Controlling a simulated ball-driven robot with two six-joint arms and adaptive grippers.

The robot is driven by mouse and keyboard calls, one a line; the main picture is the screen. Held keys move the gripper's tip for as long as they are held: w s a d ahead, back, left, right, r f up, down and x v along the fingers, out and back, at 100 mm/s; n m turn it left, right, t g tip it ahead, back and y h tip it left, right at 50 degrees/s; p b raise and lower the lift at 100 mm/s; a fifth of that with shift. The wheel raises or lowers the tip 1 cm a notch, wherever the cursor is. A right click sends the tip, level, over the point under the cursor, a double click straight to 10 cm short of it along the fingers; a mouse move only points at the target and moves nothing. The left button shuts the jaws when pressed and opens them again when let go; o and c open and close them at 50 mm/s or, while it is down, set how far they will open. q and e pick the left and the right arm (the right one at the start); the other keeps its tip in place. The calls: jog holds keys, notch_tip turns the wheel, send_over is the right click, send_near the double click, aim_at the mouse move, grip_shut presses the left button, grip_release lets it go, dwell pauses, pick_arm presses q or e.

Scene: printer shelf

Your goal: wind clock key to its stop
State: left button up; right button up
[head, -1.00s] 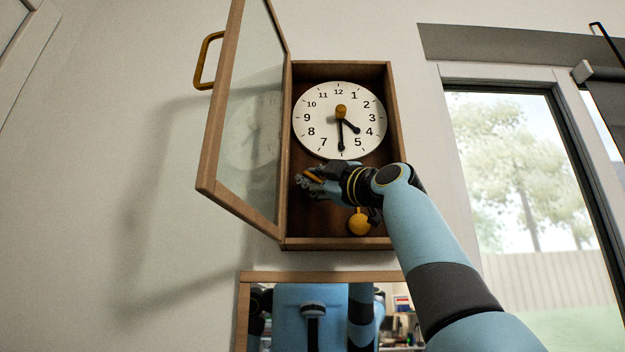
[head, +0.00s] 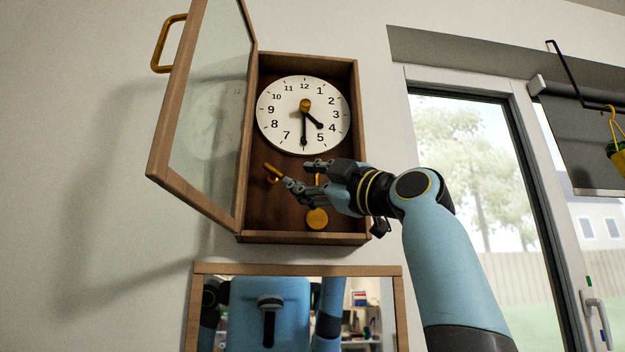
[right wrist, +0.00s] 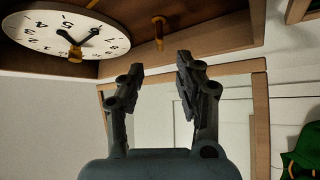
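The gold key (head: 272,173) sticks out below the dial at the left of the case. My right gripper (head: 304,175) is open in front of the case, just right of the key. The lower fingertip is near the key; I cannot tell whether they touch. In the right wrist view my fingers (right wrist: 160,80) are apart with nothing between them. My left gripper is not in view.
The glass door (head: 205,110) stands open to the left of the case. A gold pendulum bob (head: 317,219) hangs below the gripper. A wood-framed mirror (head: 298,269) is on the wall under the clock. A window (head: 480,160) is at the right.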

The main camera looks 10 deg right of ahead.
jog(key=shift+v, duration=0.85)
